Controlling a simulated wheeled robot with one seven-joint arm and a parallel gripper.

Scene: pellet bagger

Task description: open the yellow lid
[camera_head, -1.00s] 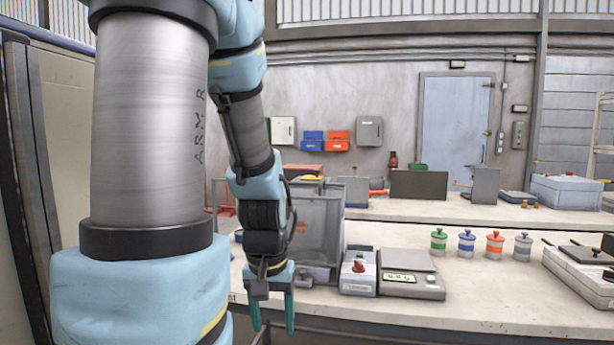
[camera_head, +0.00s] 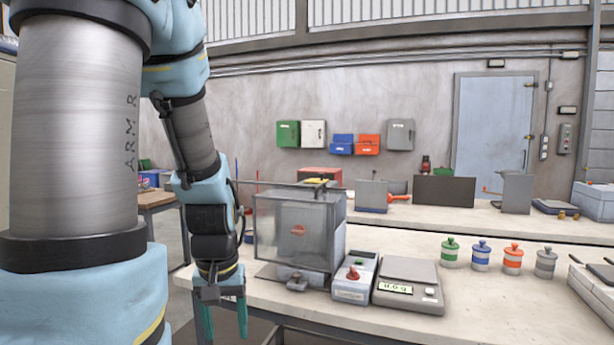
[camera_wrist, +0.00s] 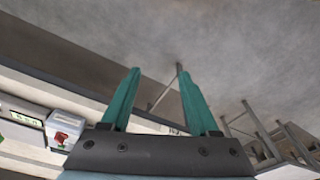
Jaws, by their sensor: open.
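A small yellow piece (camera_head: 316,182), which looks like the yellow lid, lies on top of a grey see-through box (camera_head: 270,222) on the near bench. It is small in the head view, and I cannot tell how it is fixed. My gripper (camera_head: 225,322) is open and empty. It points down at the bench's left front edge, to the left of and lower than the box, apart from it. In the wrist view the two teal fingers of my gripper (camera_wrist: 159,75) are spread with nothing between them. The yellow piece is not in the wrist view.
Right of the box stand a control box with a red button (camera_head: 353,273) and a scale (camera_head: 410,283). Several lidded jars (camera_head: 481,256) stand further right. A second bench (camera_head: 440,216) runs behind. The near bench's front strip (camera_head: 400,325) is clear.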

